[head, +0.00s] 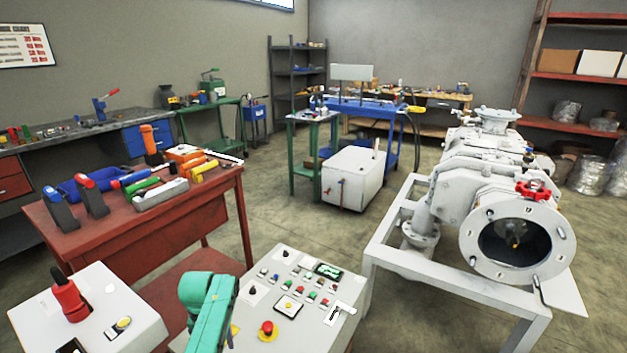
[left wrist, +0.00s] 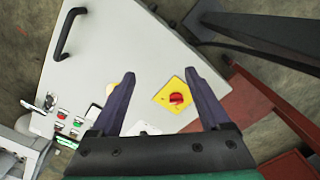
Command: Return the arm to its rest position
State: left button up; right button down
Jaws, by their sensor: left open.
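My left gripper (left wrist: 160,73) shows in the left wrist view with its two dark fingers spread apart and nothing between them. Beyond the fingers is a pale grey cabinet (left wrist: 118,52) with a red knob on a yellow plate (left wrist: 177,99). I cannot tell the exact gap between fingers and cabinet. In the head view a teal link of my arm rises at the bottom centre, in front of the left part of the grey control console (head: 345,293). The left gripper itself does not show there. My right gripper is in neither view.
A white box with a red lever (head: 68,298) stands at the lower left. Behind it is a red tool table (head: 215,205). The large pump (head: 480,170) on its white frame stands to the right. Open floor (head: 290,225) lies behind the console.

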pick_arm(q)
jog(key=s+a+f+m+p, duration=0.15)
jog(key=s+f+p, duration=0.25)
jog(key=s+f, duration=1.1)
jog(key=s+f+m+p, duration=0.1)
jog(key=s+f, duration=0.3)
jog(key=s, duration=0.9)
jog(key=s+d+f+m+t+p, duration=0.1)
jog(key=s+f, duration=0.3)
jog(key=s, duration=0.9)
jog(key=shift+s+f+m+p, duration=0.25)
jog(key=shift+f+m+p, duration=0.15)
jog(key=shift+m+p, duration=0.35)
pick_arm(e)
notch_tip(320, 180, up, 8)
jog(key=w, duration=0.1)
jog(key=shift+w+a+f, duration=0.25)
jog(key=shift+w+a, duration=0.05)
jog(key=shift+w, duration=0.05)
